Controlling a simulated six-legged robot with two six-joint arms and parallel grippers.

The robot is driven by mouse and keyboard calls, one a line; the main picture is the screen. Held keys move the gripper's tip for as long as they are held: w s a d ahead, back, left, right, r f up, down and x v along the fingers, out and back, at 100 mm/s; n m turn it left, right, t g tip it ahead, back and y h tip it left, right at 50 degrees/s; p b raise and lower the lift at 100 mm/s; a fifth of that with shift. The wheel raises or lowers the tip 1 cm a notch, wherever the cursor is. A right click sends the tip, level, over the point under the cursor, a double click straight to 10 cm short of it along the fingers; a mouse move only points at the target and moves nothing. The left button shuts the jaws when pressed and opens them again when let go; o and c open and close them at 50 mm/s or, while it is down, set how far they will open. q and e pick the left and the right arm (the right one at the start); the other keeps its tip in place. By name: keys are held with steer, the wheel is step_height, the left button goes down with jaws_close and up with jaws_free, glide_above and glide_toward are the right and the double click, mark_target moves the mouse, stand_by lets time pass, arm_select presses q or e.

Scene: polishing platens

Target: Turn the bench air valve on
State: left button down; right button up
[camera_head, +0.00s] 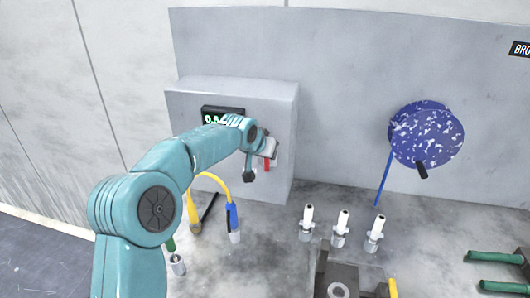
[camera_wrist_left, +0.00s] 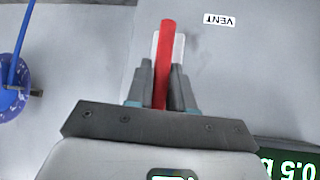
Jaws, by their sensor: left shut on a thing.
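The bench air valve shows as a red lever handle (camera_wrist_left: 167,45) in the left wrist view, over a pale plate on the grey box face. My left gripper (camera_wrist_left: 161,88) has its two grey fingers shut on either side of the red handle. In the head view the left gripper (camera_head: 262,166) is at the front of the grey box (camera_head: 278,105), with a bit of red lever (camera_head: 267,163) showing; the arm hides much of the valve. A VENT label (camera_wrist_left: 219,20) is near the lever, upside down in the wrist view. My right gripper is in neither view.
A green-digit display (camera_head: 210,118) on the box is partly covered by my arm. A yellow hose with a blue fitting (camera_head: 233,220) stands below. Several white nozzles (camera_head: 342,225) stand on the bench. A blue speckled disc (camera_head: 427,135) hangs on the back panel.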

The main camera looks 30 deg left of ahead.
arm_select(q)
steer(key=shift+r, duration=0.1)
steer(key=c, duration=1.1)
jaws_free()
steer(key=shift+w, duration=0.1)
steer(key=shift+s+r+b, duration=0.25)
steer(key=shift+s+b, duration=0.05)
steer(key=shift+s, duration=0.15)
steer(key=b+v, duration=0.2)
steer(key=v, duration=1.3)
steer(key=shift+b, duration=0.3)
steer(key=shift+d, duration=0.1)
